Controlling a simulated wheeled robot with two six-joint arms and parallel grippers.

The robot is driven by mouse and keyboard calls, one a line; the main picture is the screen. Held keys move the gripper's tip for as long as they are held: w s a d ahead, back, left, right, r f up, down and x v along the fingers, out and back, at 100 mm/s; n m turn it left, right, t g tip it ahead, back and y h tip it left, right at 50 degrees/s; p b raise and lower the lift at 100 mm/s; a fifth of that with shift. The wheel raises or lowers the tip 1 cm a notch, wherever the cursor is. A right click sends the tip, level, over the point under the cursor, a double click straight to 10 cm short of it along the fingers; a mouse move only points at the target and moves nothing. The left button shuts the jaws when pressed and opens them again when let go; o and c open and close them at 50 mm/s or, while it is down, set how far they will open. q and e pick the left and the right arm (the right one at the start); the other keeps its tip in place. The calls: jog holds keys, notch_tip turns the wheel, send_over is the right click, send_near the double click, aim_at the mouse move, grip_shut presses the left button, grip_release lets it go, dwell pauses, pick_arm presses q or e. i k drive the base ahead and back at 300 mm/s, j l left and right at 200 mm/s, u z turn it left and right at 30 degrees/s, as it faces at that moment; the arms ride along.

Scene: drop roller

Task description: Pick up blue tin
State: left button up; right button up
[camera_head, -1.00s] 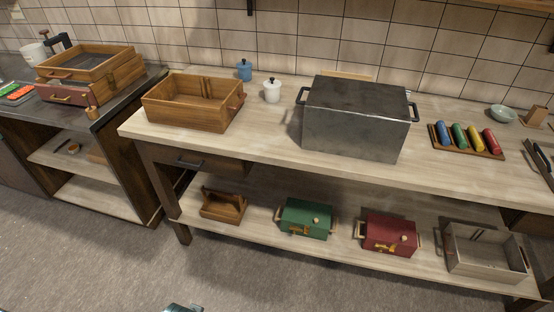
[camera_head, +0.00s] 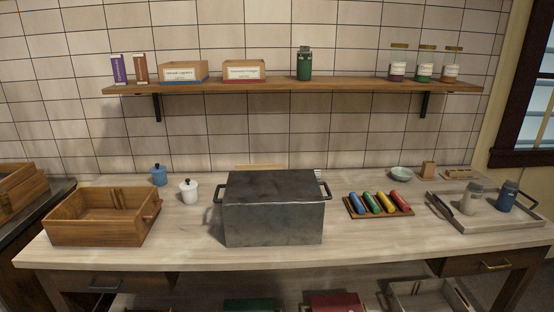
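Two blue containers show in the head view. A small blue lidded pot (camera_head: 158,176) with a dark knob stands at the back left of the table, behind a white lidded pot (camera_head: 188,191). A dark blue canister (camera_head: 507,197) with a grey top stands upright in a grey tray (camera_head: 466,221) at the right, beside a grey canister (camera_head: 472,198). I cannot tell which of them is the blue tin. Neither of my grippers is in view.
A large grey metal box (camera_head: 272,212) fills the table's middle. A wooden crate (camera_head: 103,228) stands left, and a rack (camera_head: 351,209) of coloured rollers lies right of the box. A wall shelf (camera_head: 290,88) holds boxes and jars. The front strip of table is clear.

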aim_at(507, 197)
jog(key=z, duration=1.5)
